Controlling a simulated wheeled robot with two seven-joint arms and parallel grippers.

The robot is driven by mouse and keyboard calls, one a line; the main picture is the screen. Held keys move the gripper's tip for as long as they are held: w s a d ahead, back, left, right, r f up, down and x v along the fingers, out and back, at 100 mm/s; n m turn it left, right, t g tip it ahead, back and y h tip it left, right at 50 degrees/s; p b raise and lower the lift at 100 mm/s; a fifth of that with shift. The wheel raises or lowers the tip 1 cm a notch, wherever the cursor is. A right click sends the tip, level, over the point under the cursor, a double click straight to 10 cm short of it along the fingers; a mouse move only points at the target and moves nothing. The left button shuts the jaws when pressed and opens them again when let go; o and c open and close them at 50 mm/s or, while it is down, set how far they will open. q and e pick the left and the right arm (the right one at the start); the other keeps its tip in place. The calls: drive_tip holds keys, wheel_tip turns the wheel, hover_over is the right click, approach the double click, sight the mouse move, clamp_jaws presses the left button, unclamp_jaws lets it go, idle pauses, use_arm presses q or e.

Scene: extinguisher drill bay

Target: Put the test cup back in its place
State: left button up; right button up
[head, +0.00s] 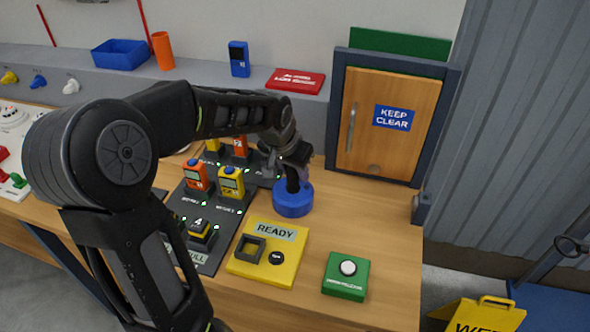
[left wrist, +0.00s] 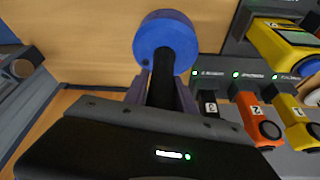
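The test cup, a round blue cup with a black handle (head: 293,203), is at the right part of the wooden bench, just right of the dark charging board. It also shows in the left wrist view (left wrist: 167,36), beyond the fingertips. My left gripper (head: 291,176) is above the cup, with its fingers on both sides of the black handle; the left wrist view shows the handle between them (left wrist: 162,88). It looks shut on the handle. Whether the cup touches the bench I cannot tell. My right gripper is not in view.
The dark board (head: 212,253) holds several orange and yellow devices. A yellow READY box (head: 240,268) with a square socket and a green button box (head: 345,277) stand in front. A small KEEP CLEAR door (head: 365,150) is behind. Bare bench (head: 365,215) lies to the right.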

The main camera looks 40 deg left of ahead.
use_arm(q)
drive_tip(key=o, duration=0.3)
drive_tip(key=shift+r, duration=0.2)
drive_tip(key=b+v, duration=0.1)
drive_tip(key=v, duration=1.1)
drive_tip(key=shift+f, duration=0.1)
